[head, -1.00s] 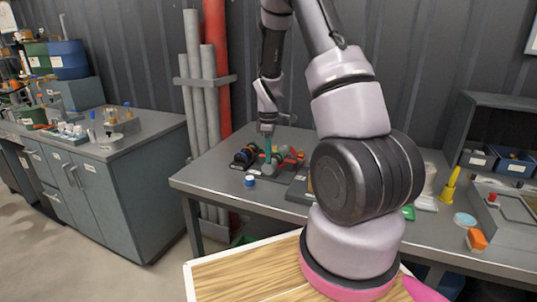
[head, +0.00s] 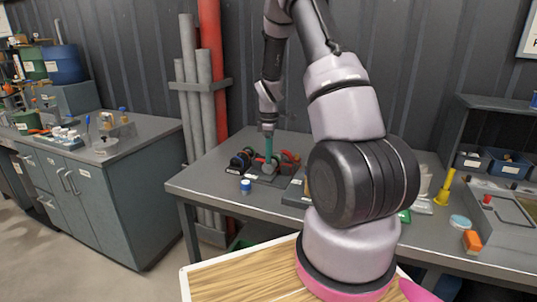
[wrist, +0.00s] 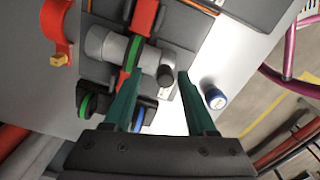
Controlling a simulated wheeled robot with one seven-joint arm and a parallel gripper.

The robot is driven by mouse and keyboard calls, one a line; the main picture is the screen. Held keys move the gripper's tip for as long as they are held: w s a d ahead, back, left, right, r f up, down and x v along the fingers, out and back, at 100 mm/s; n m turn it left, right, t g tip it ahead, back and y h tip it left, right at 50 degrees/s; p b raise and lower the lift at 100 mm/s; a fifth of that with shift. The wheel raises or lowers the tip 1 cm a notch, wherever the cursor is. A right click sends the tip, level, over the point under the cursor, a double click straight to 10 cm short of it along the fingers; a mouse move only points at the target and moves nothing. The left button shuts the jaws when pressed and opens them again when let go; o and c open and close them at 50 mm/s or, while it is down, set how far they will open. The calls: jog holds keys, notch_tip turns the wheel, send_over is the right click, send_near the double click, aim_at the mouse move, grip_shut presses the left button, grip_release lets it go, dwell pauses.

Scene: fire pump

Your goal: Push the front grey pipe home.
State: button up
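A blue-and-white cap (wrist: 215,98) stands right of my gripper; it also shows on the grey bench (head: 215,193). Red pieces (wrist: 145,16) and a red clamp (wrist: 58,30) are close to the pipe. Black parts with green and blue rings (wrist: 137,117) lie near my left finger.

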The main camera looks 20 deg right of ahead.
notch_tip(320, 180, up, 11)
dwell(0.7)
jog(key=shift+f, duration=0.15)
jog(key=s+a+r+m+t, duration=0.25)
jog(key=s+r, duration=0.25)
jog(key=r, duration=0.3)
jog(key=s+a+r+m+t, duration=0.1)
jog(key=s+a+r+m, duration=0.3)
jog(key=r, duration=0.4)
jog(key=s+a+r+m+t+y, duration=0.1)
jog(key=s+a+r+m+t, duration=0.1)
jog(key=s+m, duration=0.3)
jog(key=s+a+r+m+t+y, duration=0.1)
jog(key=s+a+r+m, duration=0.2)
jog(key=s, duration=1)
notch_tip(320, 180, up, 2)
jog(key=shift+s+m+t, duration=0.3)
jog(key=shift+m+t, duration=0.05)
jog(key=shift+m, duration=0.5)
